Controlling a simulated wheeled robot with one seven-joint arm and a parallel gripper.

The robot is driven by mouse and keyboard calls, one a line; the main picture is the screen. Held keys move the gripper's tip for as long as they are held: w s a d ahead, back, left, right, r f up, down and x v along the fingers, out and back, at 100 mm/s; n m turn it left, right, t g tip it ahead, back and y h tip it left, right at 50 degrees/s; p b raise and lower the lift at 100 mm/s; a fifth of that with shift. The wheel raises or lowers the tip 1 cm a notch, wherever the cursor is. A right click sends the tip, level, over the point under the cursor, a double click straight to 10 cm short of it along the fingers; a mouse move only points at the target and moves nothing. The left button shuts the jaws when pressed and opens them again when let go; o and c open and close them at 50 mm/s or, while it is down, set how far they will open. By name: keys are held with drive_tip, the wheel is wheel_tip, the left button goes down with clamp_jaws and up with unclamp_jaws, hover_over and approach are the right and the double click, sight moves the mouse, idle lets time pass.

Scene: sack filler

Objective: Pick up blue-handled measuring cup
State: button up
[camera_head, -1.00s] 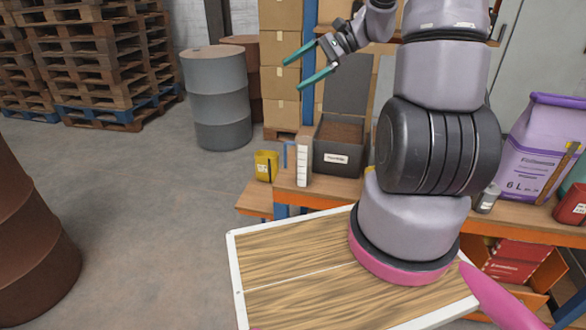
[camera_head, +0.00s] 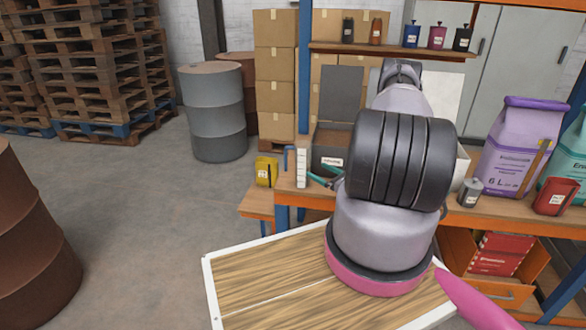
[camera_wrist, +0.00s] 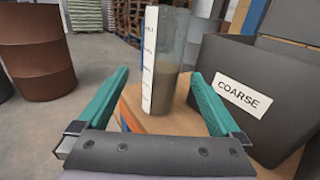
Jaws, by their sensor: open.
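The measuring cup (camera_wrist: 170,62) is a clear, upright cylinder with a white graduated strip, partly filled with grey-brown material. It stands on the wooden bench near its left corner. In the head view its white strip (camera_head: 302,167) and blue handle (camera_head: 288,158) show; the handle is not clear in the wrist view. My gripper (camera_wrist: 158,74) is open, with its teal fingers pointing towards the cup, which appears between them in the picture. I cannot tell whether the fingers reach around it. In the head view my gripper (camera_head: 322,178) is largely hidden behind my arm.
A dark open bin labelled COARSE (camera_wrist: 258,90) stands close to the cup's right. A yellow container (camera_head: 266,171) sits on a lower stand to the left. A purple sack (camera_head: 518,148) and red container (camera_head: 554,197) stand farther right.

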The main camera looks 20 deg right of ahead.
sight(308, 167)
drive_tip(key=shift+m+h, duration=0.3)
drive_tip(key=w, duration=0.1)
drive_tip(key=w+a+f, duration=0.1)
drive_tip(key=w, duration=0.2)
drive_tip(key=shift+w+a+f, duration=0.1)
drive_tip(key=shift+a+f, duration=0.05)
drive_tip(key=shift+a, duration=0.15)
drive_tip(key=shift+d+r+x, duration=0.1)
drive_tip(key=shift+r+x, duration=0.05)
drive_tip(key=shift+x, duration=1.35)
drive_tip(key=shift+d+r+x, duration=0.1)
drive_tip(key=shift+x, duration=1.4)
drive_tip(key=shift+w, duration=0.1)
drive_tip(key=c, duration=1.2)
